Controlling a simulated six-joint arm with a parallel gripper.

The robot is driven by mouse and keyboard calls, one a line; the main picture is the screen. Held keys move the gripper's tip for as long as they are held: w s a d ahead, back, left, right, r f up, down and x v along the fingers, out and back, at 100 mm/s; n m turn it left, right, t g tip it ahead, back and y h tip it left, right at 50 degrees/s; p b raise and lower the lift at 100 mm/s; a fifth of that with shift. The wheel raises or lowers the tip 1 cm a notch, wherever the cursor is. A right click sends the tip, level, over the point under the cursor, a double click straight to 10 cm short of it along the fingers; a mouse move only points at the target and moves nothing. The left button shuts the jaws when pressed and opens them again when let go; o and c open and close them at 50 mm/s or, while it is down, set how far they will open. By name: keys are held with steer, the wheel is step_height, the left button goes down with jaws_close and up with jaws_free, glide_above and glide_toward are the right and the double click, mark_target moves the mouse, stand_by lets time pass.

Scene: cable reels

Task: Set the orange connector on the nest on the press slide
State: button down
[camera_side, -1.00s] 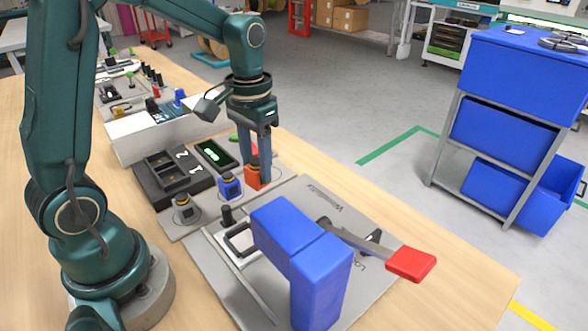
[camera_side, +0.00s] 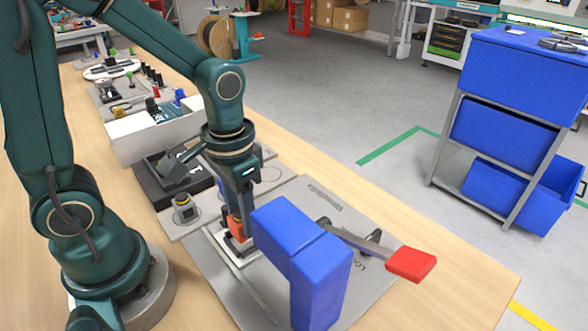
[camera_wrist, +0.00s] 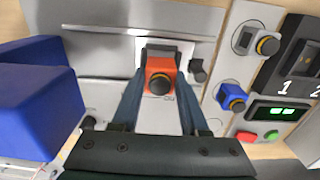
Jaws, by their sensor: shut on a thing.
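My gripper (camera_side: 238,222) is shut on the orange connector (camera_side: 237,231), which also shows between the two fingers in the wrist view (camera_wrist: 158,70). The connector is upright with its dark round top toward the wrist camera. It is over the press slide's pale plate (camera_wrist: 144,110), at the dark-framed nest (camera_wrist: 180,47). The connector and fingers hide part of the nest. I cannot tell whether the connector touches the nest or is just above it.
The blue press body (camera_side: 300,245) stands close beside my gripper, with a red-handled lever (camera_side: 411,263). A blue connector (camera_wrist: 232,97) and a grey connector (camera_wrist: 265,44) stand on the plate to the right in the wrist view. A black knob (camera_wrist: 198,71) is near the nest.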

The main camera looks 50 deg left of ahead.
steer(key=shift+f, duration=0.1)
steer(key=shift+f, duration=0.75)
steer(key=shift+c, duration=1.7)
jaws_free()
steer(key=shift+f, duration=0.1)
step_height(320, 180, up, 8)
steer(key=shift+r, duration=0.1)
